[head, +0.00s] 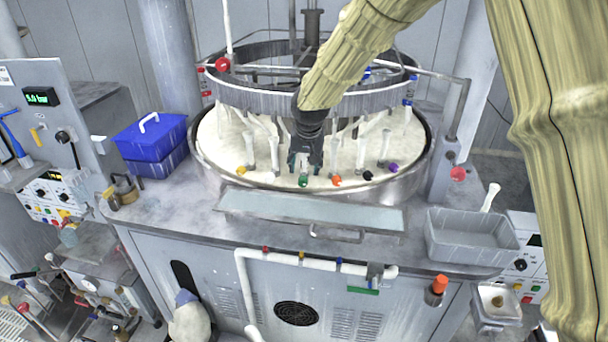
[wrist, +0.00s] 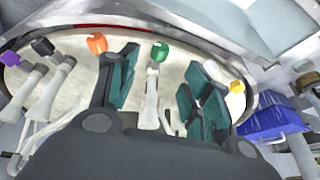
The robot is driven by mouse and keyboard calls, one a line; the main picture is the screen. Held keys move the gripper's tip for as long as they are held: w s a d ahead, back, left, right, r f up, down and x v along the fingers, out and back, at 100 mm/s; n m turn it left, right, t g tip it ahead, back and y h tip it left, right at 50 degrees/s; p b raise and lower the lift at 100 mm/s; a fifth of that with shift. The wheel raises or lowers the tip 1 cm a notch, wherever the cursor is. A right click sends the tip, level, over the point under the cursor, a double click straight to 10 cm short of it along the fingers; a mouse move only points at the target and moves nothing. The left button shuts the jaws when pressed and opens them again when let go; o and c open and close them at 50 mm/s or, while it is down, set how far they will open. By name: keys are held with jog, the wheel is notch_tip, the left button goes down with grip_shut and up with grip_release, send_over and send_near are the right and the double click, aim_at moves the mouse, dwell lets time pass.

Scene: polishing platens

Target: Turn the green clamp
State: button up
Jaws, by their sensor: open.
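The green clamp is a pale upright lever with a green knob (head: 303,181) at the front of the round platen. Its green tip shows at the top centre of the wrist view (wrist: 160,52), with the pale stem below. My gripper (head: 304,166) hangs over the front of the platen, just behind the green knob in the head view. In the wrist view my gripper (wrist: 165,78) is open, one teal finger on each side of the green clamp's stem. I see gaps between the stem and both fingers. The lower stem is hidden by the gripper body.
The orange clamp (wrist: 96,44) is close outside one finger. A white-tipped (wrist: 211,69) and a yellow clamp (wrist: 237,86) are by the other. Black (head: 367,175) and purple (head: 393,168) clamps stand further right. A blue box (head: 150,140) stands left.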

aim_at(303, 179)
jog(key=p+x, duration=0.1)
jog(key=x, duration=0.2)
jog(key=p+x, duration=0.1)
jog(key=x, duration=0.2)
jog(key=shift+w+r, duration=0.1)
jog(key=shift+w, duration=0.35)
jog(key=shift+s+a+f+p, duration=0.1)
jog(key=shift+s+f+p, duration=0.05)
jog(key=shift+f+p, duration=0.5)
jog(key=shift+x, duration=1)
jog(key=shift+s+r, duration=0.1)
jog(key=shift+r, duration=0.15)
jog(key=shift+f, duration=0.15)
jog(key=c, duration=1)
